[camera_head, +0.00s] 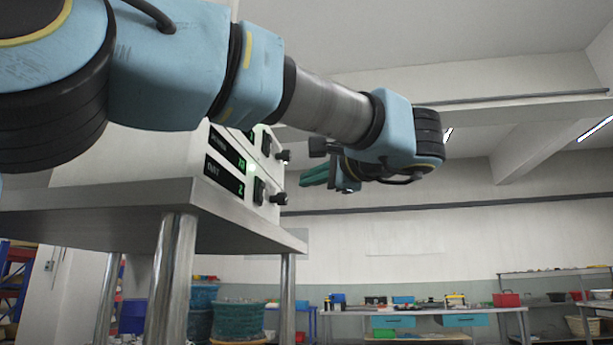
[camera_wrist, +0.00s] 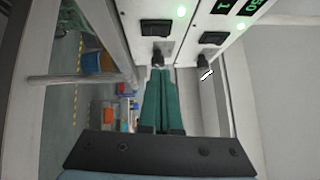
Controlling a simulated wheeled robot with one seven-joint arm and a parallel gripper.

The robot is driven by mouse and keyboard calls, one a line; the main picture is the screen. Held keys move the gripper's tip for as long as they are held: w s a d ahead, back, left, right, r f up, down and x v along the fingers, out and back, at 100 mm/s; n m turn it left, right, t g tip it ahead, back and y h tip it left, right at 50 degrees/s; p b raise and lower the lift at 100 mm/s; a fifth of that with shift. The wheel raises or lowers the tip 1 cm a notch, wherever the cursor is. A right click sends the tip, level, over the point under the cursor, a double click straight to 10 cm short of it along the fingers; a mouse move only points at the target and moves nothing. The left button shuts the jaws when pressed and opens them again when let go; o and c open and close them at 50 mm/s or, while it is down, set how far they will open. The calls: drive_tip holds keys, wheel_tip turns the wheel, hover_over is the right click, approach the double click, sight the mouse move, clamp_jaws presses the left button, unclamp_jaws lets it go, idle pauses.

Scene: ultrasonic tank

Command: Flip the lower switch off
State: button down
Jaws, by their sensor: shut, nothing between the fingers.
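The lower switch is a black rocker (camera_head: 258,190) on the white front panel of the tank unit; it is at the upper middle of the wrist view (camera_wrist: 157,28). The upper switch (camera_wrist: 213,38) is a similar rocker to the right in the wrist view. My gripper (camera_head: 304,178) has green fingers, shut and empty, in front of the panel. In the wrist view its fingertips (camera_wrist: 159,72) point toward the lower knob and switch; contact is not clear.
The unit stands on a steel table (camera_head: 100,212) with metal legs. Green digital displays (camera_head: 224,178) lie left of the switches. Free air lies right of the panel; workbenches are far behind.

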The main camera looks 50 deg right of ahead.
sight(261, 191)
drive_tip(key=a+p+x, duration=0.2)
drive_tip(key=x, duration=0.8)
drive_tip(key=shift+w+a, duration=0.2)
drive_tip(key=shift+a, duration=0.15)
drive_tip(key=shift+r, duration=0.1)
